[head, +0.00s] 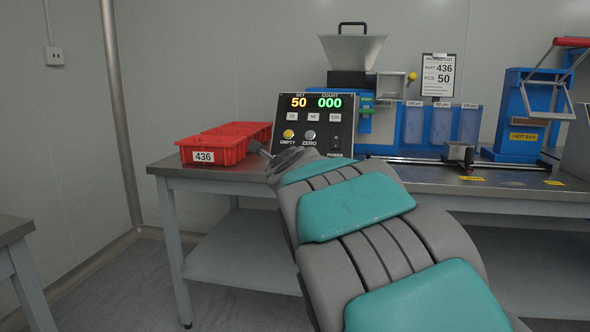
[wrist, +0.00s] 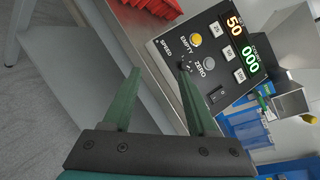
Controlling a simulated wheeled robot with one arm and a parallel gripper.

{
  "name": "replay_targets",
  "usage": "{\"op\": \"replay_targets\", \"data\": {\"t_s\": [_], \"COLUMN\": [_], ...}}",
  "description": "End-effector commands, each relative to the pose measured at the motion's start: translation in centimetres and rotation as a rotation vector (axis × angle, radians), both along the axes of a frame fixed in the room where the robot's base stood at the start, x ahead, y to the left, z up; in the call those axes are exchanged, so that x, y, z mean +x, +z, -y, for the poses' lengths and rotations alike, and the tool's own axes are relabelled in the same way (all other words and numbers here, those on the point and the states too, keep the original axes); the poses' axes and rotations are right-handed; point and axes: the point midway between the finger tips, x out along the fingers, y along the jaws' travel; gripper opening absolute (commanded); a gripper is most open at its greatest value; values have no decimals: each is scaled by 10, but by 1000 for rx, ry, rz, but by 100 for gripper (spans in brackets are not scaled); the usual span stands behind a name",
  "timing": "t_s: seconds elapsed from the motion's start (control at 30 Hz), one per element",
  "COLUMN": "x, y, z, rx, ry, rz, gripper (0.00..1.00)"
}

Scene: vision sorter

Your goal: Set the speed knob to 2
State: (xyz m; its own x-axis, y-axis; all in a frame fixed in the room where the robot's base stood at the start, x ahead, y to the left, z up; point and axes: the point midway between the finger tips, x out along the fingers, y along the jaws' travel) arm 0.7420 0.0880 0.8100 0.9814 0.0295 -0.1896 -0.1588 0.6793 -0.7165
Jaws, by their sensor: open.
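The dark control panel (head: 316,112) stands on the bench in the head view. It shows SET 50 and COUNT 000. My arm covers its lower part, so the speed knob is hidden there. In the wrist view the panel (wrist: 222,78) appears turned on its side, with the SPEED label (wrist: 166,46) near its lower edge. My gripper (wrist: 158,71) is open and empty, its two green fingers apart. The right fingertip overlaps the area beside the label, where a few scale marks show. The knob and its setting cannot be made out clearly, nor can contact.
A red bin marked 436 (head: 214,148) sits left of the panel on the bench (head: 210,167). A hopper feeder (head: 352,52), a blue machine (head: 520,112) and a packing list sign (head: 438,76) stand to the right. Floor at the left is clear.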

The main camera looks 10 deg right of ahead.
Motion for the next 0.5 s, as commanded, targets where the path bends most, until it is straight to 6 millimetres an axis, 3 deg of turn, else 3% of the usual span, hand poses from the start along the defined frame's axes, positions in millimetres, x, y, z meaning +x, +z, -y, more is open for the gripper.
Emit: {"op": "replay_targets", "data": {"t_s": [0.03,0.1,0.2,0.33,0.5], "x": [19,37,54,65,69], "y": [-6,1,0,-9,-10], "z": [2,10,20,28,33], "rx": [128,323,564,768,863], "ry": [-69,-167,-280,-370,-413], "rz": [50,127,214,277,310], "gripper": [58,58,58,58,58]}}
